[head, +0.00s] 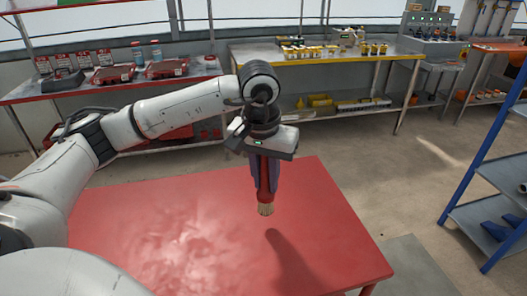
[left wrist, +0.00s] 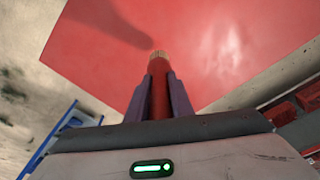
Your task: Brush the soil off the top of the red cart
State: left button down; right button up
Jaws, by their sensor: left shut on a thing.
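The red cart (head: 150,240) fills the lower middle of the head view with its flat top; the top also shows in the left wrist view (left wrist: 230,40). Lighter, mottled patches lie on its left part; I cannot tell whether they are soil or glare. My left gripper (head: 265,188) is shut on a red-handled brush (head: 266,209), held upright with pale bristles down above the right part of the top. The brush also shows in the left wrist view (left wrist: 159,85) between the two fingers. Its shadow falls on the top, apart from the bristles. My right gripper is not in view.
A metal table (head: 330,52) with small bottles stands at the back. A shelf bench with red trays (head: 167,68) is at the back left. A blue-framed shelf (head: 480,150) stands at the right. Open floor (head: 370,165) lies between.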

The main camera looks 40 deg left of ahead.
pick_arm(q)
jog(key=shift+r+p, duration=0.65)
jog(key=shift+r, duration=0.8)
